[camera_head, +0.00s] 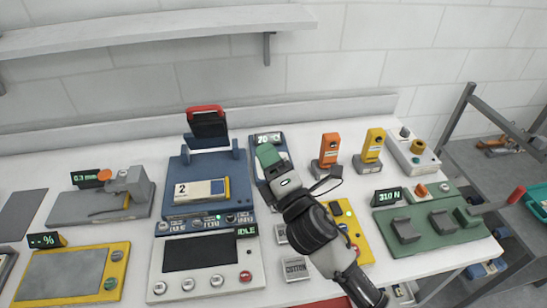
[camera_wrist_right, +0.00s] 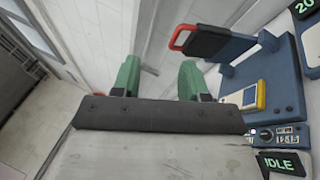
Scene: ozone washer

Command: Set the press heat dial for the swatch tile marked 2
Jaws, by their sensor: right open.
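The blue press (camera_head: 178,180) stands left of centre on the bench with its dark, red-handled top plate (camera_head: 208,122) raised. A cream and blue-yellow swatch tile marked 2 (camera_head: 207,191) lies on its bed. The press's front panel (camera_head: 172,226) carries several small labels and a dark knob, which looks like the heat dial (camera_head: 230,218); its setting is too small to read. The panel also shows in the right wrist view (camera_wrist_right: 287,132). My right gripper (camera_head: 268,153) is open and empty, its green fingers apart in the wrist view (camera_wrist_right: 158,78), beside the press. My left gripper is out of view.
A white control box (camera_head: 165,285) with an IDLE display (camera_head: 246,230) stands in front of the press. A blue device reading 20 (camera_head: 268,138) is close behind my right gripper. Grey plates, one marked COTTON (camera_head: 295,268), lie nearby. A green fixture (camera_head: 430,235) is right.

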